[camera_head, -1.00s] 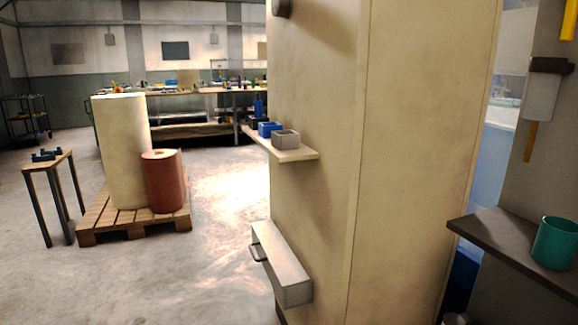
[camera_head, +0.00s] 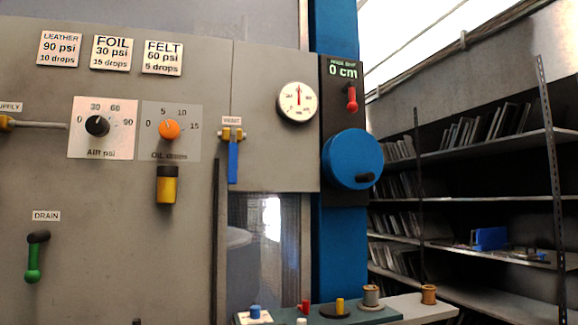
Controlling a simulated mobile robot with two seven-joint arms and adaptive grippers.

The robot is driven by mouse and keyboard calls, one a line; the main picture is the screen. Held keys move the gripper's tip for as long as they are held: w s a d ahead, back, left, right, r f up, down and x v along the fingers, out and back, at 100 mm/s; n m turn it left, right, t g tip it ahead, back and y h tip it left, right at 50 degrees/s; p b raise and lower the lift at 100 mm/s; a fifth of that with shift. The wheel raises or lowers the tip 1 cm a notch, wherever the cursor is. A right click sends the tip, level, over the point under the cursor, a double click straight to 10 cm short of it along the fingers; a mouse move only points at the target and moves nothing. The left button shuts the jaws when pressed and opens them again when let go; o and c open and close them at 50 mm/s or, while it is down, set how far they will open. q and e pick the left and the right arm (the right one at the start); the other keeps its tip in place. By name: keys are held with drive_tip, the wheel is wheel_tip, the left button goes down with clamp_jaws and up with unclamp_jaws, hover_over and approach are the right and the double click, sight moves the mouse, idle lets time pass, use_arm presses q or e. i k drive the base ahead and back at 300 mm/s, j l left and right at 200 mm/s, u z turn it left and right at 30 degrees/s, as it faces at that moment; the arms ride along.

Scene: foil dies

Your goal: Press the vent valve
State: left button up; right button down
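The vent valve (camera_head: 233,160) is on the grey panel, right of the oil dial and under a small VENT label (camera_head: 232,120). It has a brass body and a blue lever that hangs straight down. A round pressure gauge (camera_head: 298,102) sits to its upper right; its needle points about straight up. Neither of my grippers shows in the head view.
The panel also bears an air dial (camera_head: 97,126), an orange oil dial (camera_head: 169,129), a supply valve (camera_head: 8,123) and a green-handled drain valve (camera_head: 34,258). A blue handwheel (camera_head: 352,159) is at the right. Spools and small parts stand on a ledge (camera_head: 385,312) below.

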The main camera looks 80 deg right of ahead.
sight(232, 176)
drive_tip(key=z, duration=0.5)
drive_tip(key=k+l+z, duration=0.1)
drive_tip(key=z, duration=0.85)
drive_tip(key=l+z, duration=0.1)
drive_tip(key=z, duration=0.4)
drive_tip(key=k+l, duration=0.05)
